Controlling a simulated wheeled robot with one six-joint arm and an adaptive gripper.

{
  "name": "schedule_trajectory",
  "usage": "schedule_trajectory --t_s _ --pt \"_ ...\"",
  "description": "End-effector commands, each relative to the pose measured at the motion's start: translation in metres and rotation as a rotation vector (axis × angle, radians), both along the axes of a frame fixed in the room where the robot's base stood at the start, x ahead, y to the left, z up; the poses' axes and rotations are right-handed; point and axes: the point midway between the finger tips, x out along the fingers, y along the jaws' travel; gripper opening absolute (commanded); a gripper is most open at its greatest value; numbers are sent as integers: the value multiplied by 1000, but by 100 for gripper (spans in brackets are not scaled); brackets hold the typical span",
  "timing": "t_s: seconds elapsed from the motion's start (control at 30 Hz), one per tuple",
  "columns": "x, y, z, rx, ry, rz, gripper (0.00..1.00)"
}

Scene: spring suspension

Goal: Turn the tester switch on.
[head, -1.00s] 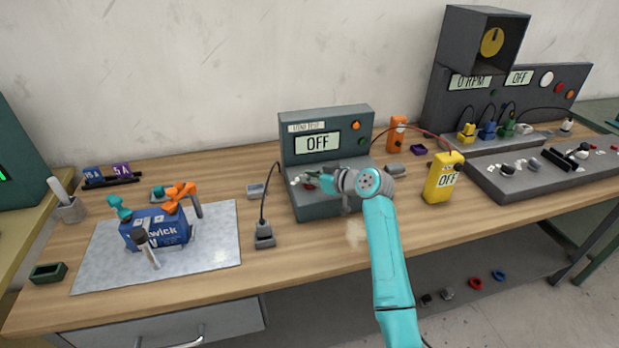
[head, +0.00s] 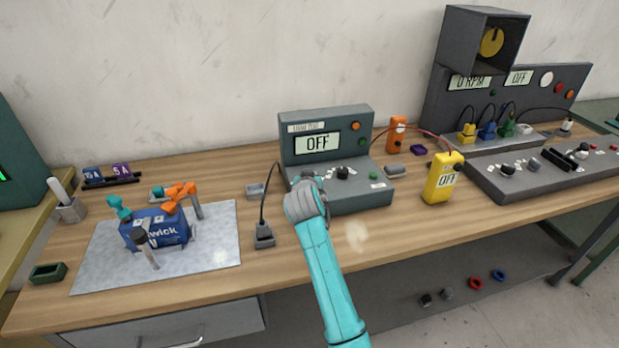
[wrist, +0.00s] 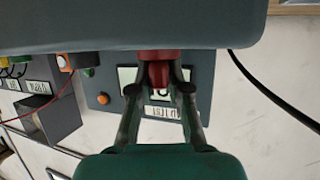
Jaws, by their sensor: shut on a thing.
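The tester (head: 360,200) is a dark grey unit with a sloping front and an upright panel, standing mid-table. Its display (head: 318,142) reads OFF in the head view. In the wrist view, upside down, my gripper (wrist: 158,88) is at the tester with its fingers closed on the sides of a red switch (wrist: 159,73). The switch has a darker red base against the grey tester face. In the head view my gripper (head: 306,180) is at the left part of the tester's front, and my arm hides the switch there.
A black knob (head: 343,172) and a green button (head: 373,176) are on the tester's front. A yellow meter (head: 443,178) reading OFF stands to the right. A black cable runs close by on the left to a small grey block (head: 264,237).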

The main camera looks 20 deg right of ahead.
Motion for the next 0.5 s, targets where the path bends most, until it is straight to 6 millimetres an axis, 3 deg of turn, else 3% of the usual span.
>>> schedule_trajectory --t_s 0.5 --pt "0 1 -1 0 3 -386 0"
